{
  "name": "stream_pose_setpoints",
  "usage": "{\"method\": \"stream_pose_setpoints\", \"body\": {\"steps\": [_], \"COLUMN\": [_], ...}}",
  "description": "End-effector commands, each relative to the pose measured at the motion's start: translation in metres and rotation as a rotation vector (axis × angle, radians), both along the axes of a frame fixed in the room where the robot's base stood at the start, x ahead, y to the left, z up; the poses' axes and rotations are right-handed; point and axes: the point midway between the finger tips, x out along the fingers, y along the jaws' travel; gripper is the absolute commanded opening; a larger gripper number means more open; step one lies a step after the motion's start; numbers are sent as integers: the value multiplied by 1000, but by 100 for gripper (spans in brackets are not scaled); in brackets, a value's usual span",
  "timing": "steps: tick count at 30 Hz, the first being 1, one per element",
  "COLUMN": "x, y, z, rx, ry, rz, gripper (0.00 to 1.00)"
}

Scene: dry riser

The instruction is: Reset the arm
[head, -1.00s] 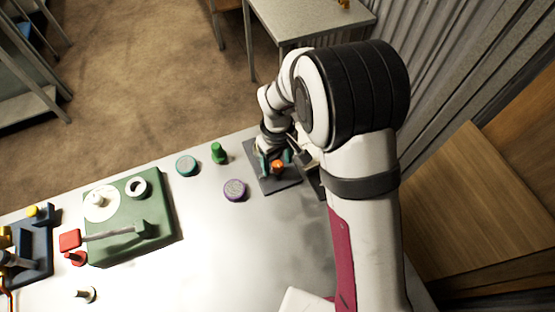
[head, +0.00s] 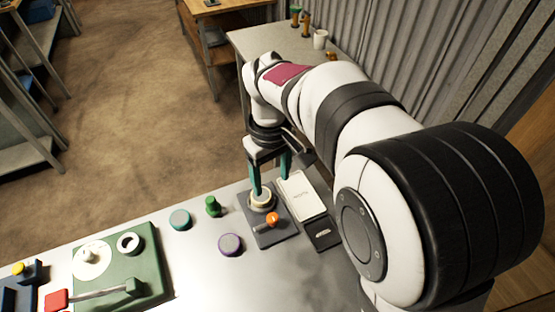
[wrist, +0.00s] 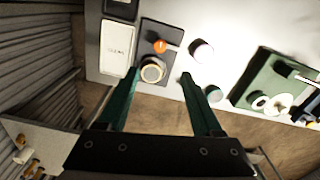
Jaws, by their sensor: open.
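My gripper (head: 270,180) is open, with its two teal fingers pointing down over the dark grey plate (head: 277,236) at the far edge of the bench. A cream ring-shaped fitting (head: 262,200) stands on that plate, and an orange knob (head: 272,218) sits in front of it. In the wrist view, the fingers of my gripper (wrist: 158,76) are spread apart, with the cream round fitting (wrist: 152,70) between and beyond their tips. Nothing is held. Whether a fingertip touches the fitting cannot be told.
A white box (head: 301,194) and a black box (head: 322,234) lie right of the plate. Purple (head: 230,244) and teal (head: 180,219) discs and a green knob (head: 213,207) stand left. A green board (head: 150,290) is further left. A side table (head: 270,42) stands behind.

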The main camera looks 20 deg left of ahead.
Motion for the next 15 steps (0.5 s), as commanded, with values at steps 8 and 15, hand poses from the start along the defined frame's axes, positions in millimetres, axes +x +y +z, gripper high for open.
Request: {"method": "stream_pose_setpoints", "body": {"steps": [8, 15], "x": [0, -11], "y": [0, -50], "z": [0, 21], "rx": [0, 18], "ry": [0, 10], "rz": [0, -211], "gripper": [67, 67]}}
